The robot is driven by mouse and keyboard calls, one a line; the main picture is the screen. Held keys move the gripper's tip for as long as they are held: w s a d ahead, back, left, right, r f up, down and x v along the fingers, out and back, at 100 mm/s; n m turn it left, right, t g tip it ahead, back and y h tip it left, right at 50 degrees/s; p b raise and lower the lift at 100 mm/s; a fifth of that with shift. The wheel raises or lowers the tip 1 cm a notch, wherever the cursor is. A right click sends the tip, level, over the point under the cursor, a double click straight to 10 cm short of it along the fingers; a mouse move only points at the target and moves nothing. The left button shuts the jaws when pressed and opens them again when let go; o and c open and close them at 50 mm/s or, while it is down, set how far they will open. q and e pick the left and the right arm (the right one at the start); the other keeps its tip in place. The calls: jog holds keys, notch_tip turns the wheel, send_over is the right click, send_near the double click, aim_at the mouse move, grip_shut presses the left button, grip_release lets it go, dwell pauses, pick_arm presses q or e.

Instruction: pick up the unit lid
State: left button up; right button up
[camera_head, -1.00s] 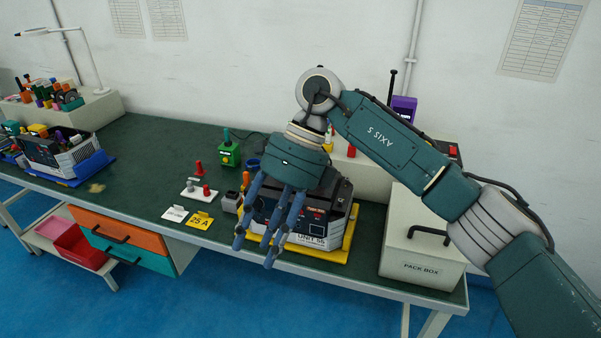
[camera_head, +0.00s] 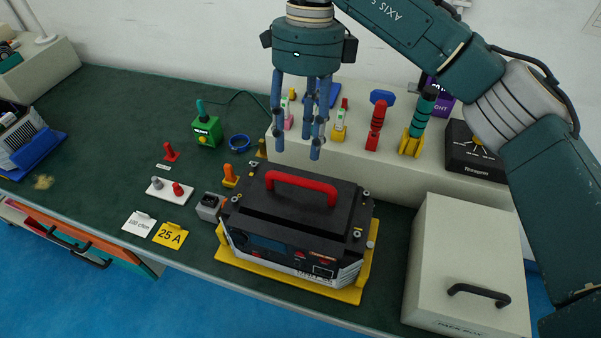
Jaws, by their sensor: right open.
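The unit lid (camera_head: 274,208) is the dark top of the unit (camera_head: 262,247), with a red arched handle (camera_head: 302,185) across it. The lid sits on the unit, and the unit stands on a yellow tray (camera_head: 350,293) on the green bench. Several small fasteners show around the lid's edge. My right gripper (camera_head: 299,147) is open and empty, fingers pointing down. In the picture it is just above the red handle, apart from it; its exact height is hard to tell. My left gripper is not in view.
A pack box (camera_head: 467,262) stands right of the unit. Behind is a raised shelf with a red tool (camera_head: 376,126), a teal-handled tool (camera_head: 420,115) and a black device (camera_head: 476,155). A green box (camera_head: 207,132) and 25 A card (camera_head: 170,236) lie left. The left bench middle is clear.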

send_over(299, 180)
jog(key=f, duration=0.3)
jog(key=f+p, duration=0.1)
jog(key=shift+w+f, duration=0.15)
jog(key=shift+w, duration=0.2)
jog(key=shift+f, duration=0.3)
jog(key=f+p, duration=0.1)
jog(key=f, duration=0.1)
jog(key=s+f+p, duration=0.1)
jog(key=f, duration=0.1)
jog(key=shift+f+p, duration=0.3)
jog(key=shift+f, duration=0.35)
jog(key=shift+c, duration=1.2)
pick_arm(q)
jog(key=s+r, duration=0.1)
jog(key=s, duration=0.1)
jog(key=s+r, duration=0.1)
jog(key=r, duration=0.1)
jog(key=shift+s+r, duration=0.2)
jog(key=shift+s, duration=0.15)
pick_arm(e)
grip_shut()
